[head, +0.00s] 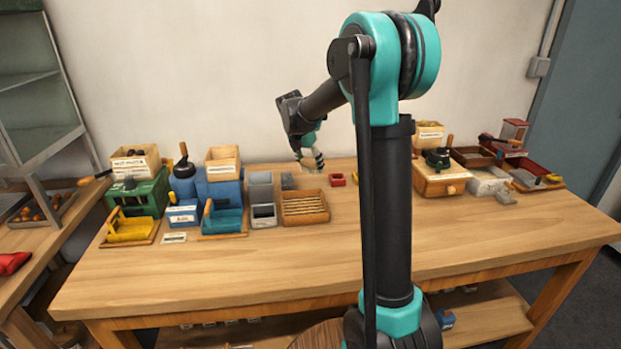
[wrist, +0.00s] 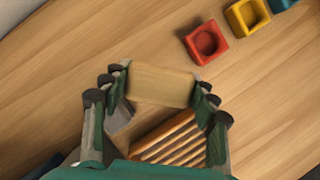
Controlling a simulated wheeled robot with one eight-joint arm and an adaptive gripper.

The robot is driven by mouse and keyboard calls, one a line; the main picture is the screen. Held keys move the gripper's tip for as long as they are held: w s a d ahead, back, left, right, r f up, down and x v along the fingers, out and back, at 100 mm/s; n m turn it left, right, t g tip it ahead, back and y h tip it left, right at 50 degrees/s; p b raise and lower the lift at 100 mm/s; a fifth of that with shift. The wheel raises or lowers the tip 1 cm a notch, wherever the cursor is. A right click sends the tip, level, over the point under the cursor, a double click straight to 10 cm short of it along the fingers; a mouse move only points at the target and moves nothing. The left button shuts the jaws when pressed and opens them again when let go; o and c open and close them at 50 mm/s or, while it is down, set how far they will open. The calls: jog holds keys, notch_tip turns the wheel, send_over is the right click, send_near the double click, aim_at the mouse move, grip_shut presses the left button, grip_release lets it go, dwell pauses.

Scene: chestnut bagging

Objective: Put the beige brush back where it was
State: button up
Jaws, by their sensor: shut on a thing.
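My gripper (head: 313,160) is above the back of the table, to the upper right of the slatted wooden tray. In the wrist view my gripper (wrist: 160,90) is shut on the beige brush (wrist: 160,86), which shows as a plain beige block between the fingers. Its underside and any bristles are hidden there. In the head view the brush is too small to tell clearly from the fingers. The slatted wooden tray (head: 304,219) stands on the table; in the wrist view its slats (wrist: 168,142) show below the brush, partly covered by my gripper.
A red square holder (head: 337,180) and, in the wrist view, a yellow one (wrist: 247,15) stand near the brush. Grey bins (head: 264,215) and a teal dustpan (head: 222,221) are left of the tray. A wooden box (head: 438,180) is at right. The table's front is clear.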

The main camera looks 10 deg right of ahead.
aim_at(309, 173)
jog(key=shift+f, duration=2.85)
jog(key=shift+f, duration=0.15)
jog(key=o, duration=1.2)
jog(key=v, duration=1.2)
jog(key=shift+r, duration=0.2)
